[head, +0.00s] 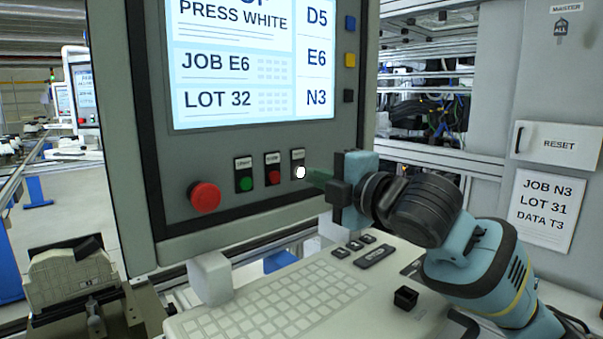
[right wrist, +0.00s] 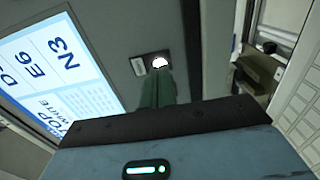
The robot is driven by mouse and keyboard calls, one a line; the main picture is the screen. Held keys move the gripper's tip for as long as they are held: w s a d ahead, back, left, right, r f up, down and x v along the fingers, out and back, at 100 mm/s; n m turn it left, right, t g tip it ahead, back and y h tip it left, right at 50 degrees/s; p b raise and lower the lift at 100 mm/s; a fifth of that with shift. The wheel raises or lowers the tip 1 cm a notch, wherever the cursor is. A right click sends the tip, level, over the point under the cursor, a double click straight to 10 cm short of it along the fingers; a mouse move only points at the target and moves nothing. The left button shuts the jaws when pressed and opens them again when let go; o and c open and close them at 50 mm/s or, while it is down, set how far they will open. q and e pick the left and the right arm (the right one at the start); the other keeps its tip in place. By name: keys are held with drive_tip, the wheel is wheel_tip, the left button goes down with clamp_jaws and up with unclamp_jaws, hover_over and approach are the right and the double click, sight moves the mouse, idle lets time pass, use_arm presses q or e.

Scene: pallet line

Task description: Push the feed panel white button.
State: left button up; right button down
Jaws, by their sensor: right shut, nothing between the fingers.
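The feed panel (head: 225,220) is a grey upright housing with a lit screen. The white button (head: 300,172) is lit and sits under a small label, at the right end of a row of buttons. My right gripper (head: 315,177) is shut and empty, with its greenish fingers pointing at the white button from the right. In the right wrist view the fingertips (right wrist: 158,74) lie just below the white button (right wrist: 160,62) and hide its lower edge. I cannot tell whether they touch it. My left gripper is not in view.
A red mushroom button (head: 205,195), a green button (head: 245,184) and a small red button (head: 273,177) share the panel. The screen (head: 235,75) reads "PRESS WHITE". A keyboard (head: 290,300) lies below. A RESET plate (head: 557,144) is on the right cabinet.

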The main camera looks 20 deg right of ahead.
drive_tip(key=shift+x, duration=1)
idle(0.9)
drive_tip(key=shift+s, duration=0.1)
drive_tip(key=shift+v, duration=2.4)
drive_tip(key=shift+d, duration=0.1)
